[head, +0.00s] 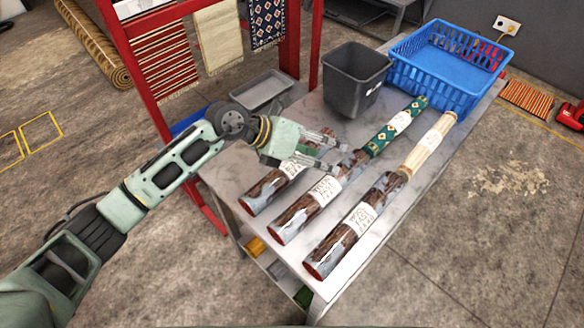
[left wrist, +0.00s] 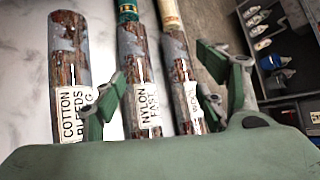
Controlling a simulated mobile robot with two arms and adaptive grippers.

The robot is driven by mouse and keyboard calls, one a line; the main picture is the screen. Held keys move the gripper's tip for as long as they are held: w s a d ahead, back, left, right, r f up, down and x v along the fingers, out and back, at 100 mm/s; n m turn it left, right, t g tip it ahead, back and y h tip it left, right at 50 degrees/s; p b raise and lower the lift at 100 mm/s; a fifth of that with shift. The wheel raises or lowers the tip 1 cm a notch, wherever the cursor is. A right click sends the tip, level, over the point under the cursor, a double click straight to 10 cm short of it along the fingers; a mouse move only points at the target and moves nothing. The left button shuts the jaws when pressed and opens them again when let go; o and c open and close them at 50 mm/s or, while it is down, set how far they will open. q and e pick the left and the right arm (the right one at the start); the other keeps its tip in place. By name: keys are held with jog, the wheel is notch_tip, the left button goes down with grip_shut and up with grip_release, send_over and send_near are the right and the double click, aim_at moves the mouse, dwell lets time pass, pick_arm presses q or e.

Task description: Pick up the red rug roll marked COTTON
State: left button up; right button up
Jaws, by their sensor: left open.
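Three mottled brown-and-grey rolls lie side by side on the table. The one whose label reads COTTON BLEEDS (left wrist: 68,60) is leftmost in the left wrist view; no plain red roll shows. In the head view the leftmost roll (head: 266,190) matches it, its label partly hidden behind my gripper. The middle roll, labelled NYLON FAST (left wrist: 138,75), and the right roll, labelled WOOL (left wrist: 180,72), lie beside it. My left gripper (head: 328,151) is open and empty above the far part of the left and middle rolls. In the left wrist view its fingers (left wrist: 157,92) flank the NYLON and WOOL rolls.
A green patterned roll (head: 388,135) and a cream roll (head: 428,143) lie in line beyond the middle and right rolls. A dark bin (head: 352,82) and a blue basket (head: 446,68) stand at the table's back. A red rack (head: 133,75) with hanging rugs stands left.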

aim_at(289, 165)
pick_arm(q)
jog(key=w+a+f+y, duration=0.1)
jog(key=a, duration=0.2)
jog(key=w+a+f+y, duration=0.1)
jog(key=a+f+y, duration=0.1)
jog(key=a, duration=0.1)
jog(key=w+a+f+y, duration=0.1)
jog(key=a+y, duration=0.1)
jog(key=a, duration=0.1)
jog(key=shift+w+a+f+m, duration=0.2)
jog(key=shift+a+f+m, duration=0.05)
jog(key=shift+a+m, duration=0.15)
jog(key=shift+w+f+y+b, duration=0.2)
jog(key=shift+f+y+b, duration=0.1)
jog(key=shift+f+b, duration=0.75)
jog(key=b+x, duration=0.1)
jog(key=x, duration=0.1)
jog(key=b+x, duration=0.1)
jog(key=x, duration=0.1)
jog(key=b+x, duration=0.1)
jog(key=x, duration=0.1)
jog(key=shift+w+r+b, duration=0.1)
jog(key=shift+w+b, duration=0.2)
jog(key=shift+b, duration=0.1)
jog(key=shift+r, duration=0.1)
jog(key=shift+s, duration=0.1)
jog(key=shift+c, duration=0.8)
grip_shut()
jog(key=shift+r, duration=0.1)
